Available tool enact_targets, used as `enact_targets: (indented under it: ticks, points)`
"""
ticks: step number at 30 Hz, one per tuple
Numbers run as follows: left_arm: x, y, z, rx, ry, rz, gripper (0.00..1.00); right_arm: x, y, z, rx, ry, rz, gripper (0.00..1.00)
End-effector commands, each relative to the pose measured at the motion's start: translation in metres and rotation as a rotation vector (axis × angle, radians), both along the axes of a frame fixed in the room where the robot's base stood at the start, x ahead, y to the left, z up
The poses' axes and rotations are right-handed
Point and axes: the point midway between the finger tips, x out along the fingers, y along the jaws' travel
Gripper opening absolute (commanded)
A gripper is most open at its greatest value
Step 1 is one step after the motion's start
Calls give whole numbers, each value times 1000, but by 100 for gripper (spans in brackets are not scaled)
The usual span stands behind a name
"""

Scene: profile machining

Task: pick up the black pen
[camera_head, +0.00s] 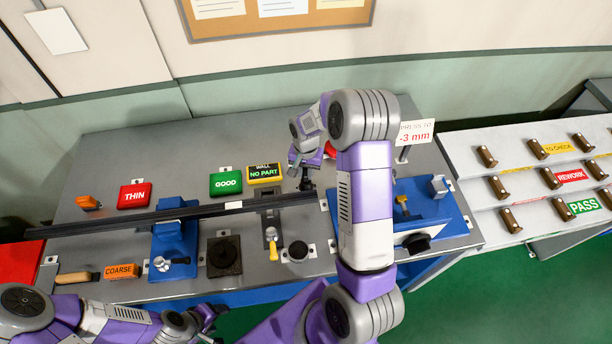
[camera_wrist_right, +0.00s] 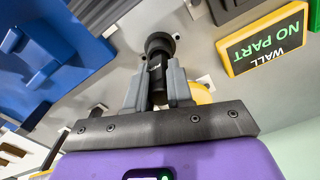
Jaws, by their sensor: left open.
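The black pen (camera_wrist_right: 158,68) is a short dark cylinder with a wider round end, seen in the right wrist view between the two grey fingers of my right gripper (camera_wrist_right: 160,88). The fingers lie close against it on both sides. In the head view my right gripper (camera_head: 306,172) is over the back middle of the grey bench, and the dark pen (camera_head: 307,185) shows just below it, partly hidden by the arm. My left gripper (camera_head: 213,318) is open and empty at the bottom of the head view, in front of the bench edge.
A long dark profile (camera_head: 130,218) lies across the bench over a blue fixture (camera_head: 172,245). A yellow-framed NO PART sign (camera_head: 264,172) stands beside the right gripper. A blue device (camera_head: 437,215) is at the right. A sorting rack (camera_head: 520,180) stands further right.

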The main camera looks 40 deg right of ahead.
Motion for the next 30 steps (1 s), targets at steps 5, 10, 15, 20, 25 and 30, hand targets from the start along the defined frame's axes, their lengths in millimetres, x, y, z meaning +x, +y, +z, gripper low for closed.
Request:
enact_targets:
  ticks: [5,10,15,20,25,30]
  points:
    - [0,0,0,0,0,0,61,0,0,0,0,0,0,0]
    - [0,0,0,0,0,0,61,0,0,1,-1,-1,0,0]
    - [0,0,-1,0,0,0,61,1,-1,15,-2,-4,0,0]
    - [0,0,-2,0,0,0,61,2,-1,47,-3,-7,-1,0]
    - [0,0,-2,0,0,0,61,1,0,79,-1,-6,-1,0]
    - [0,0,-3,0,0,0,61,1,0,97,0,-3,0,0]
